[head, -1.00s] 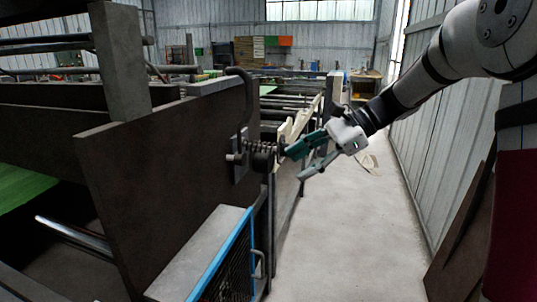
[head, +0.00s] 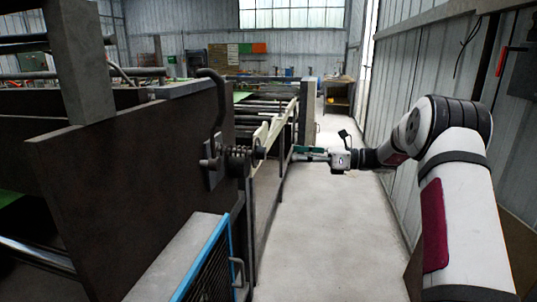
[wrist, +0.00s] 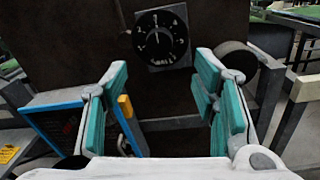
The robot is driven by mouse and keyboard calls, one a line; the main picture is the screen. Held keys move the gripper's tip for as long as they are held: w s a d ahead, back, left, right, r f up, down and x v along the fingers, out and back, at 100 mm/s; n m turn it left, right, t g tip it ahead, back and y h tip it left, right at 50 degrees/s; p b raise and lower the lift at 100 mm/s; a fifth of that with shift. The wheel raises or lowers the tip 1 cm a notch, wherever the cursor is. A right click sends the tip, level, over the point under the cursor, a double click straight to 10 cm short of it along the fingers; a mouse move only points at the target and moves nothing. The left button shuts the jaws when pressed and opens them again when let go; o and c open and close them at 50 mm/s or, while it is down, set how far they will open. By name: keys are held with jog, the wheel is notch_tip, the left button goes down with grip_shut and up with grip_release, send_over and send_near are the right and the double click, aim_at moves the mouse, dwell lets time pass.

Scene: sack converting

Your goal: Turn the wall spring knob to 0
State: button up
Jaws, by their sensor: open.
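The spring knob (head: 258,152) sticks out to the right from the dark upright panel (head: 125,170), with a coil spring (head: 238,152) behind it. In the wrist view the knob (wrist: 158,40) faces me as a round black dial with white marks on a square plate, at top centre. I cannot read its setting for sure. My gripper (head: 297,153) is to the right of the knob, apart from it and pointing towards it. In the wrist view my gripper (wrist: 163,62) is open and empty, its teal-padded fingers spread wide, with the dial a little above and between them.
A blue-framed mesh guard (head: 212,258) stands below the knob and also shows at lower left in the wrist view (wrist: 62,98). Rollers and pale rails run behind the panel. The floor aisle (head: 325,235) is clear up to the corrugated wall (head: 405,145) at right.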

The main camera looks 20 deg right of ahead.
aim_at(262, 153)
jog(key=x, duration=0.9)
jog(key=shift+a+p, duration=0.3)
jog(key=shift+a, duration=0.05)
jog(key=shift+w, duration=0.15)
jog(key=c, duration=1.2)
